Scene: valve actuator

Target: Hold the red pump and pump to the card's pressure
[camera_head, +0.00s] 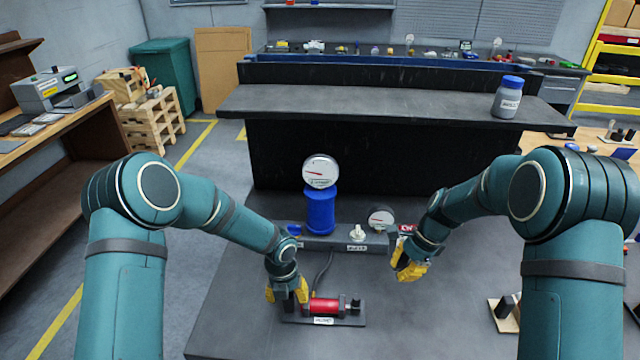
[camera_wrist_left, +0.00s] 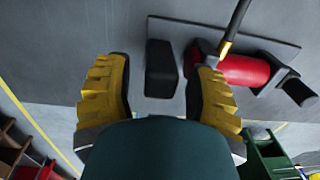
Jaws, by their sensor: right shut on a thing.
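The red pump (camera_head: 325,306) lies on a dark base plate with a white label, at the front of the bench; it also shows in the left wrist view (camera_wrist_left: 245,70). My left gripper (camera_head: 287,293) is at the pump's left end, pointing down. Its fingers (camera_wrist_left: 160,92) are apart, with a black block (camera_wrist_left: 160,68) showing between them; I cannot tell whether they touch it. My right gripper (camera_head: 410,267) is shut beside the manifold's right end; what it holds is hidden. A gauge (camera_head: 320,171) tops a blue cylinder (camera_head: 320,212). A smaller gauge (camera_head: 381,217) sits right of it.
A dark manifold block (camera_head: 322,240) carries the gauges and a pale knob (camera_head: 357,231). A red-and-white card (camera_head: 407,229) is partly behind my right wrist.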

